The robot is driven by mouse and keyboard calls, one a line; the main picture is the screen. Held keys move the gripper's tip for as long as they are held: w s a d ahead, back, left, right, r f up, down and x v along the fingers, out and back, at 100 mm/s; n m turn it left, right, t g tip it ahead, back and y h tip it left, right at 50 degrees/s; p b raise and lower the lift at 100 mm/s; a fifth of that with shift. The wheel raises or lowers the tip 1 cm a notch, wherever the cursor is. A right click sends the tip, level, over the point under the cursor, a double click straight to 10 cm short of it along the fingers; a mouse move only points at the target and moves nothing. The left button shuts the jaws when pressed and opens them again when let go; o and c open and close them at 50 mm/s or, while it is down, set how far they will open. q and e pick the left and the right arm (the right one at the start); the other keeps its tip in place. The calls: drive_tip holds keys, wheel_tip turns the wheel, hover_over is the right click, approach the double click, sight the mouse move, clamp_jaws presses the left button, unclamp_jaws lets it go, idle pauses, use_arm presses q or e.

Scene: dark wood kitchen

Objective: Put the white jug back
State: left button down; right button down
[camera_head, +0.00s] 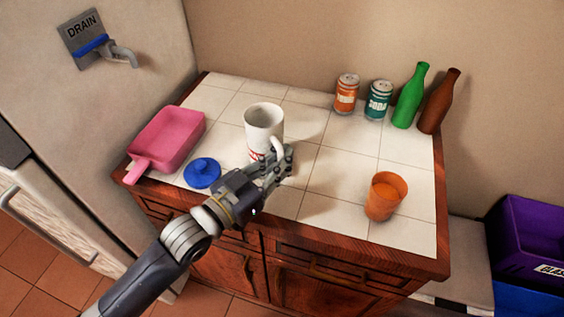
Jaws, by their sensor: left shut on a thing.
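The white jug (263,122) stands upright over the tiled counter (318,180), left of its middle. It has some red marking low on its side, and its handle faces my left gripper. I cannot tell if its base touches the tiles. My left gripper (279,158) comes in from the front left and is shut on the jug's handle. The fingers hide part of the handle and the jug's lower right side. My right gripper is not in view.
A blue lid (202,173) and a pink pan (168,142) lie left of the jug. An orange cup (385,196) stands at the front right. Two cans (346,94), a green bottle (410,96) and a brown bottle (439,102) stand at the back right. The counter's middle is clear.

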use_arm(q)
drive_tip(key=c, duration=1.7)
unclamp_jaws()
drive_tip(key=shift+f, duration=0.15)
drive_tip(key=shift+o, duration=0.2)
drive_tip(key=shift+r, duration=0.2)
drive_tip(key=b+v, duration=0.1)
drive_tip(key=v, duration=0.9)
drive_tip(key=shift+s+f+b, duration=0.1)
drive_tip(key=shift+f+b, duration=0.05)
drive_tip(key=shift+b, duration=0.2)
drive_tip(key=shift+v, duration=0.95)
